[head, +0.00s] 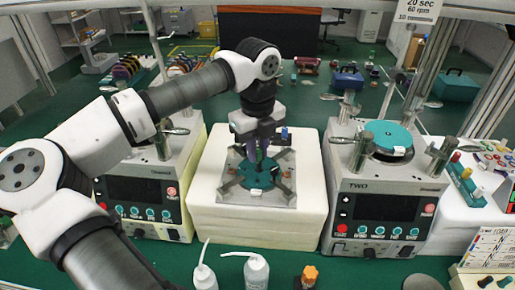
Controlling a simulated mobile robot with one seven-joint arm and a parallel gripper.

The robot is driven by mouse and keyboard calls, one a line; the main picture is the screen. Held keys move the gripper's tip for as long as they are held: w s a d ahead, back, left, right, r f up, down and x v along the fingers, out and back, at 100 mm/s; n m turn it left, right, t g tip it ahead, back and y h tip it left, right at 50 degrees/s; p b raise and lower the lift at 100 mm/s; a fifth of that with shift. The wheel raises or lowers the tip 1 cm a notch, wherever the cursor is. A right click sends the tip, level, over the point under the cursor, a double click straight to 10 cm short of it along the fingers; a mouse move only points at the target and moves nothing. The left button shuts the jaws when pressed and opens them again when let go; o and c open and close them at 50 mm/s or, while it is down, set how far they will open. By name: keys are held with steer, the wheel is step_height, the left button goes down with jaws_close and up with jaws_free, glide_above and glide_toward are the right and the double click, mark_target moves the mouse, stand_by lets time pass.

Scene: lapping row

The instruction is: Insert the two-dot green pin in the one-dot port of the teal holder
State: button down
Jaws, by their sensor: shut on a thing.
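My gripper (258,150) points down over the middle of the white block. It is shut on a small pin, with a bit of green (251,152) showing between and beside the fingers. The pin's dots are too small to make out. Just below is a round teal holder (262,196) on a grey metal plate. A small white label shows on its front edge. The gripper hides the holder's back part, and I cannot tell whether the pin touches it. The port dots cannot be read. Another teal disc (388,136) sits on the right machine.
The holder's plate lies on a white block (255,225) between two machines with upright posts, the left one (150,190) and the right one (385,205). A teal rack (464,181) with several coloured pins stands at right. Bottles (256,272) stand in front.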

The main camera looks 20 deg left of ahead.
mark_target(258, 159)
steer(key=shift+f+b, duration=1.95)
steer(key=shift+f, duration=0.5)
steer(key=shift+b, duration=0.85)
steer(key=shift+f+b, duration=1.15)
steer(key=shift+f, duration=0.1)
steer(key=c, duration=1.3)
jaws_free()
step_height(258, 159, up, 14)
steer(key=p, duration=0.8)
steer(key=shift+f, duration=0.1)
